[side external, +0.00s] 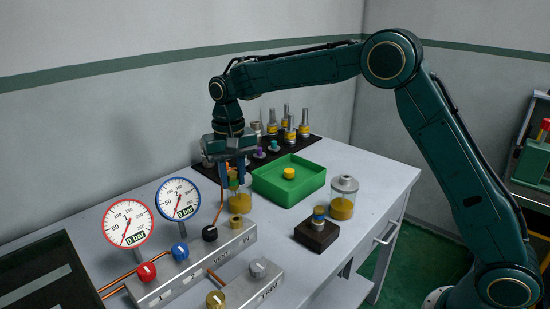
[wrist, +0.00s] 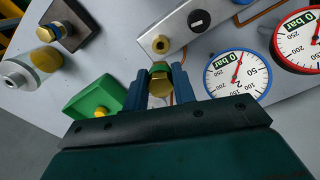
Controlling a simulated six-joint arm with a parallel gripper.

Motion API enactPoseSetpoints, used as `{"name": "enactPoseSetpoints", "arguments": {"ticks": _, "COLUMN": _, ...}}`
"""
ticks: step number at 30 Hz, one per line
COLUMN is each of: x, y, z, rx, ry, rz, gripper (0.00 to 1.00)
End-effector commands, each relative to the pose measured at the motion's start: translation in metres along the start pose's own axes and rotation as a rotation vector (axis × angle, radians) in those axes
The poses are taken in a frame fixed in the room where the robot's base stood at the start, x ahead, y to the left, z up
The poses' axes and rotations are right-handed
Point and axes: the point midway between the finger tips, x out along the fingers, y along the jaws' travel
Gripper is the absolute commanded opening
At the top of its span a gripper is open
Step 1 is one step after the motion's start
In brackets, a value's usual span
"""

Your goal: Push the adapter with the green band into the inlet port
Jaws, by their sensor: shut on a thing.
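My gripper (side external: 232,181) is shut on a brass adapter with a green band, pointing down above the bench. In the wrist view the adapter (wrist: 160,88) sits between the blue fingers, its green band partly showing beyond the brass hex. The inlet port (side external: 236,222) is a brass fitting on top of the grey manifold (side external: 195,265), near the "IN" label. It also shows in the wrist view (wrist: 161,44), beyond the adapter. The adapter is apart from the port, above and behind it in the side view.
A green tray (side external: 270,182), another jar (side external: 343,197) and a dark block (side external: 316,237) with a blue-banded fitting are to the right. Two gauges (side external: 127,224) (side external: 178,199) and several knobs are left.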

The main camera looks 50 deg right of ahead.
Motion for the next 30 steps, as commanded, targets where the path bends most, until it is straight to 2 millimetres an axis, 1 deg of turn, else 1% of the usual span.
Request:
{"name": "enactPoseSetpoints", "arguments": {"ticks": 12, "x": 0.0, "y": -0.001, "z": 0.001, "rx": -0.001, "ry": 0.001, "rz": -0.001, "gripper": 0.01}}
{"name": "enactPoseSetpoints", "arguments": {"ticks": 17, "x": 0.004, "y": -0.001, "z": 0.001, "rx": -0.001, "ry": 0.0, "rz": 0.0, "gripper": 0.01}}
{"name": "enactPoseSetpoints", "arguments": {"ticks": 23, "x": 0.013, "y": -0.001, "z": 0.001, "rx": -0.001, "ry": -0.001, "rz": 0.0, "gripper": 0.01}}
{"name": "enactPoseSetpoints", "arguments": {"ticks": 30, "x": 0.029, "y": 0.0, "z": 0.001, "rx": -0.001, "ry": -0.002, "rz": 0.001, "gripper": 0.01}}
